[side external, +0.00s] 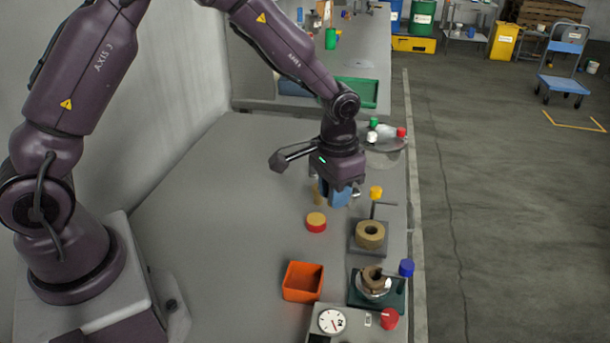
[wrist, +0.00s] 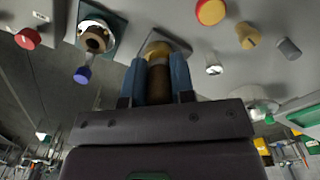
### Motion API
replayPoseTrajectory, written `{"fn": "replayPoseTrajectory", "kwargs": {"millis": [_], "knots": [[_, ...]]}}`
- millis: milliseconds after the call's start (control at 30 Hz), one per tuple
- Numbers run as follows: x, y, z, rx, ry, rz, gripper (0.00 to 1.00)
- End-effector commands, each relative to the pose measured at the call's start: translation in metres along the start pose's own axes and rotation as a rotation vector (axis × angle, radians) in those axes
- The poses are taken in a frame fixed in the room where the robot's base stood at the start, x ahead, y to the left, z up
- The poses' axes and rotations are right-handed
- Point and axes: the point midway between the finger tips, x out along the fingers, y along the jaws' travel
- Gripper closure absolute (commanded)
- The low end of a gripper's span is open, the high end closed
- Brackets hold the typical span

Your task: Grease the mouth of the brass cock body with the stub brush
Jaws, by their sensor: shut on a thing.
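My gripper (side external: 340,203) hangs above the bench and its blue fingers are shut on a dark brown piece, taken to be the stub brush (wrist: 158,86). In the wrist view it shows between the fingers; its working end is hidden. A brown-gold hollow piece, apparently the brass cock body (side external: 373,277), sits in a pale ring on a dark green base, its opening showing; it also shows in the wrist view (wrist: 96,39). My gripper is behind it and apart from it. A thick tan ring (side external: 370,233) on a grey plate is nearer my gripper, partly hidden by the fingers in the wrist view.
An orange bin (side external: 303,281) and a gauge box (side external: 330,322) stand at the front. A red-and-yellow round piece (side external: 316,222) lies left of the tan ring. The left bench is clear.

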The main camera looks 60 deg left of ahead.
Motion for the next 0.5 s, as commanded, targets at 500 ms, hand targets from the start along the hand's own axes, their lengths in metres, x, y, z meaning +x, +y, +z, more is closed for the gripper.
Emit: {"fn": "replayPoseTrajectory", "kwargs": {"millis": [500], "knots": [[0.017, 0.005, -0.068, -0.058, -0.003, -0.001, 1.0]]}}
